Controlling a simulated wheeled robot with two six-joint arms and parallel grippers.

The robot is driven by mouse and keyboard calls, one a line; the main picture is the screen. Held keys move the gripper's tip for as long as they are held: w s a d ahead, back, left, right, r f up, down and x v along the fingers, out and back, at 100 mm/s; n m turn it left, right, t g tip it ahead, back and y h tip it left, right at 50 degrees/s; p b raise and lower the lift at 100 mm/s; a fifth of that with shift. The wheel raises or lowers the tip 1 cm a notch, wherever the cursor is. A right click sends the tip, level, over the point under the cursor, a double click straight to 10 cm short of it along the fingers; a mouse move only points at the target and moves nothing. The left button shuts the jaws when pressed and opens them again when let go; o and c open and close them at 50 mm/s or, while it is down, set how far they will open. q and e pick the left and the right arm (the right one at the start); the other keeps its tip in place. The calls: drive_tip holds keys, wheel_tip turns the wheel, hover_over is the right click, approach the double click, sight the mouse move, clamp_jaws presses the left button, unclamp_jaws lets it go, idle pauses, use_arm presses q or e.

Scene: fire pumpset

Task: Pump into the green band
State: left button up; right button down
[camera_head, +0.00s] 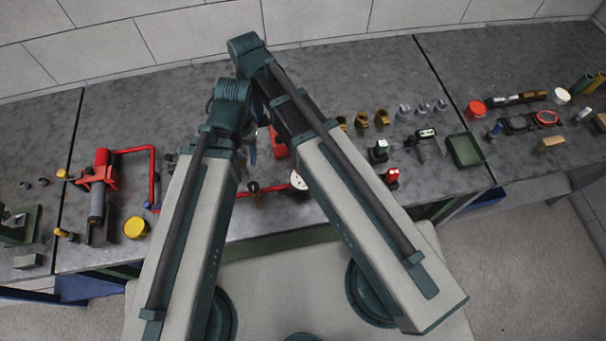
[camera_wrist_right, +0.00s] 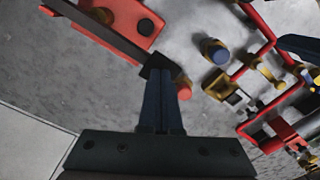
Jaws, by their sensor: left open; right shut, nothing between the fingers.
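My right gripper (camera_wrist_right: 162,78) is shut and empty in the right wrist view. Its fingertips are close to the end of a dark bar (camera_wrist_right: 105,32), which lies over a red plate with bolts (camera_wrist_right: 125,12); I cannot tell whether they touch. My left gripper (camera_head: 250,150) is open, small and partly hidden behind my arms in the head view. A white round gauge (camera_head: 298,180) sits on a red pipe (camera_head: 232,196); my right arm covers part of it and its band cannot be read. A red block (camera_head: 278,143) shows between my arms.
A red pump-like body (camera_head: 101,172) with a red pipe stands at the left of the grey bench. A yellow round cap (camera_head: 135,228) is near the front edge. Several brass and grey fittings (camera_head: 382,118) and a green tray (camera_head: 464,150) are at the right.

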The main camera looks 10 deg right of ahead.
drive_tip(key=shift+f, duration=0.1)
idle(0.5)
drive_tip(key=shift+f+b, duration=2.65)
drive_tip(key=shift+b, duration=0.1)
drive_tip(key=shift+r, duration=0.1)
wheel_tip(320, 180, up, 5)
drive_tip(key=p, duration=0.5)
drive_tip(key=shift+r, duration=0.15)
drive_tip(key=shift+f+b, duration=2.65)
drive_tip(key=shift+f, duration=0.2)
drive_tip(key=shift+r+p, duration=2.85)
drive_tip(key=shift+r, duration=0.1)
